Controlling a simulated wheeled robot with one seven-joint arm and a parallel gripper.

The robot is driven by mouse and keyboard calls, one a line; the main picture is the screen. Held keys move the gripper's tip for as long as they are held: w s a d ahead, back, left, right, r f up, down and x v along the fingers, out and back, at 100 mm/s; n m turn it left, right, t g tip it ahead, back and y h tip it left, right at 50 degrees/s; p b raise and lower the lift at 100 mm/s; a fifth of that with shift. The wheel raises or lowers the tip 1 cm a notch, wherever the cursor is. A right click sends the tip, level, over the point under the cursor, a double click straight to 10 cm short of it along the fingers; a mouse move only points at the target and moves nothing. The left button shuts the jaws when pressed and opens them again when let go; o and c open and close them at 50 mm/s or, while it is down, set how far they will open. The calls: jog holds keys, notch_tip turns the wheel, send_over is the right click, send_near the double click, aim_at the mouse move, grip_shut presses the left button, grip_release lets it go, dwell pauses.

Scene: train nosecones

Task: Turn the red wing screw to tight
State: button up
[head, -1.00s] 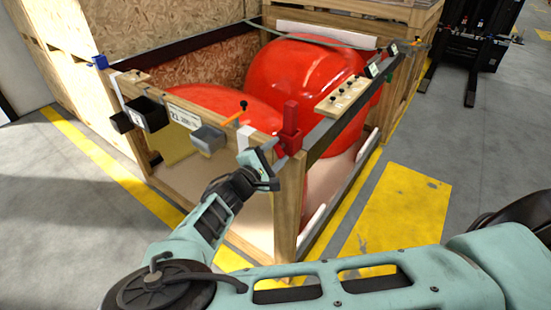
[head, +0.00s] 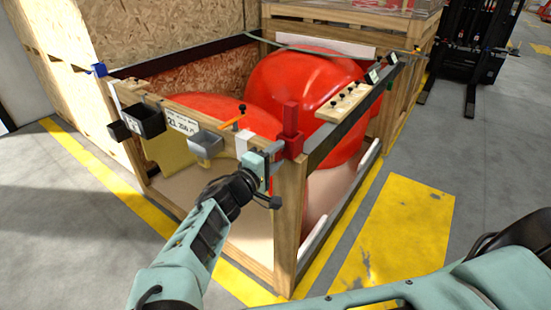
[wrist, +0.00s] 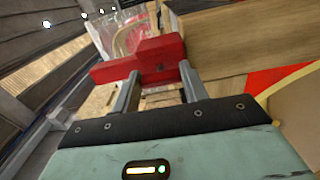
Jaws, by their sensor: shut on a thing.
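The red wing screw (head: 290,120) sits at the near right corner of the wooden crate, its tall part standing upright against the post. In the wrist view the red piece (wrist: 157,58) shows as a block with a side arm. My gripper (head: 278,150) reaches the corner from the front left. In the wrist view my gripper (wrist: 160,76) has its two grey fingers on either side of the red piece, shut on it. The fingertips' contact is partly hidden behind the red block.
The crate (head: 290,220) holds large glossy red nosecones (head: 305,85). A blue clamp (head: 97,69) is at the far left corner. A wooden block with black knobs (head: 342,102) is on the right rail.

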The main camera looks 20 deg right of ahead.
jog(key=shift+f, duration=0.1)
jog(key=o, duration=1)
jog(key=b+v, duration=0.3)
jog(key=v, duration=1.4)
jog(key=shift+s+a, duration=0.15)
